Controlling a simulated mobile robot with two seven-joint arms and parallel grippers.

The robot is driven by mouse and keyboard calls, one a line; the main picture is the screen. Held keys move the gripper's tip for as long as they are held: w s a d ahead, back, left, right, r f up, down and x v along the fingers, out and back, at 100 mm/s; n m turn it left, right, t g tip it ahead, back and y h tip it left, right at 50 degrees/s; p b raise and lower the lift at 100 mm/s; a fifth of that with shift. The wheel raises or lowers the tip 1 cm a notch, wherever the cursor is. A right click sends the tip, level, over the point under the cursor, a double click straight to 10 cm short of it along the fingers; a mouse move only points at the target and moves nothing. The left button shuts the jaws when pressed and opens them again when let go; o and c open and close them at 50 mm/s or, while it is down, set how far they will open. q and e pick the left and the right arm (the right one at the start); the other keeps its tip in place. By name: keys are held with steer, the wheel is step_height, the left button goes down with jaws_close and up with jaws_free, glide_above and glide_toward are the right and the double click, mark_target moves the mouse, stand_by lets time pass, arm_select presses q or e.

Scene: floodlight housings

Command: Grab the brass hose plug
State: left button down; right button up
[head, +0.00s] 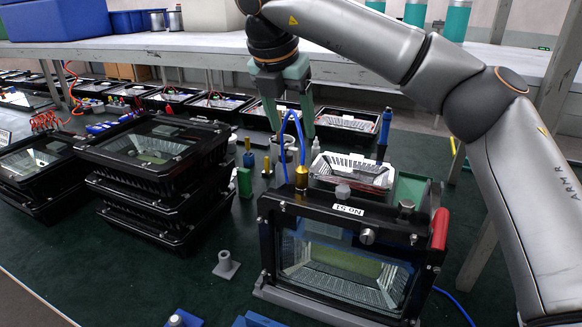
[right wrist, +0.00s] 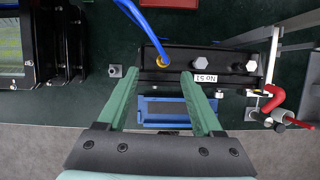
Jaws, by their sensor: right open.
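The brass hose plug (head: 301,178) stands upright in the top edge of the black floodlight housing (head: 420,262) labelled "No 51". A blue hose (head: 285,125) loops up from it. My right gripper (head: 290,132) is open and empty, fingers pointing down, above the housing's top. In the right wrist view the plug (right wrist: 163,62) shows just beyond the gap between the open green fingertips (right wrist: 159,74), nearer the left one. The fingers do not touch it. My left gripper is not in view.
Stacked black housings (head: 160,185) stand to the left. A white reflector tray (head: 352,170) and a dark blue-handled tool (head: 384,135) stand behind the housing. A red handle (head: 440,228) is at its right end, and a grey peg (head: 226,265) stands in front on the left.

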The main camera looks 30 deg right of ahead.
mark_target(301, 169)
steer(key=x, duration=0.7)
steer(key=shift+s, duration=0.25)
steer(key=f, duration=0.1)
steer(key=f+p, duration=0.1)
steer(key=f, duration=0.2)
steer(key=shift+d+f, duration=0.15)
steer(key=shift+d, duration=0.25)
steer(key=shift+w+d+f, duration=0.15)
steer(key=shift+f, duration=0.35)
jaws_close()
